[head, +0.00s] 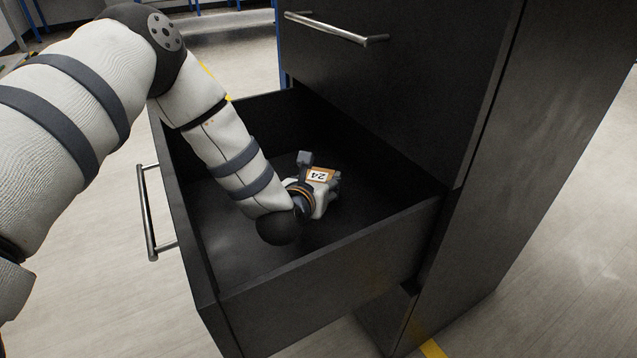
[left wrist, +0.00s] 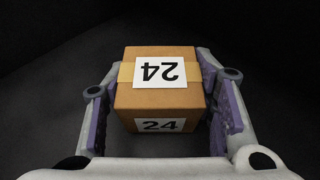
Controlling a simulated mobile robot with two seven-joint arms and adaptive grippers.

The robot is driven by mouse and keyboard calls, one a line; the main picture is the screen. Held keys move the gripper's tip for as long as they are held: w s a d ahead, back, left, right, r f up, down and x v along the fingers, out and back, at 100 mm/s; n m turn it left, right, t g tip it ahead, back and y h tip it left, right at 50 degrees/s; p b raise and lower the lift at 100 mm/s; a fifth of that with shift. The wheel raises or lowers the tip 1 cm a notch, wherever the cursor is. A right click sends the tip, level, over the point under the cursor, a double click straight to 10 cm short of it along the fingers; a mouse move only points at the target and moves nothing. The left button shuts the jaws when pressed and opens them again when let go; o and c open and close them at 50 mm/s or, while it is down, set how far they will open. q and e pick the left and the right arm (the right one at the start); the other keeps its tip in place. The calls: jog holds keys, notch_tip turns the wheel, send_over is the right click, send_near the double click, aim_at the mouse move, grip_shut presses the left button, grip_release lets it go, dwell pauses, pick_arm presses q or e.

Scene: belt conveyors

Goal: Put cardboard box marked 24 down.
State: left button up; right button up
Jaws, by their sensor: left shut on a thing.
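The cardboard box marked 24 (head: 320,176) is small and brown with white number labels. It is inside the open black drawer (head: 330,262), and in the head view my gripper partly covers it. In the left wrist view the box (left wrist: 158,105) sits between the two fingers of my left gripper (left wrist: 160,100), against a dark surface. My left gripper (head: 318,182) is shut on the box, low inside the drawer. I cannot tell whether the box touches the drawer floor. My right gripper is not in view.
The drawer belongs to a black cabinet (head: 540,180) at the right. A closed upper drawer with a metal handle (head: 330,28) is above and behind. The open drawer's walls surround my left forearm and gripper. Bare drawer floor (head: 235,240) shows to the left of the gripper.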

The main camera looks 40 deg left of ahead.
pick_arm(q)
jog(key=shift+f, duration=0.2)
jog(key=o, duration=1.2)
jog(key=shift+r, duration=0.1)
jog(key=p+v, duration=0.2)
jog(key=v, duration=0.5)
jog(key=shift+r+p, duration=0.25)
jog(key=shift+p, duration=0.15)
jog(key=shift+s+d, duration=0.15)
jog(key=shift+s, duration=0.05)
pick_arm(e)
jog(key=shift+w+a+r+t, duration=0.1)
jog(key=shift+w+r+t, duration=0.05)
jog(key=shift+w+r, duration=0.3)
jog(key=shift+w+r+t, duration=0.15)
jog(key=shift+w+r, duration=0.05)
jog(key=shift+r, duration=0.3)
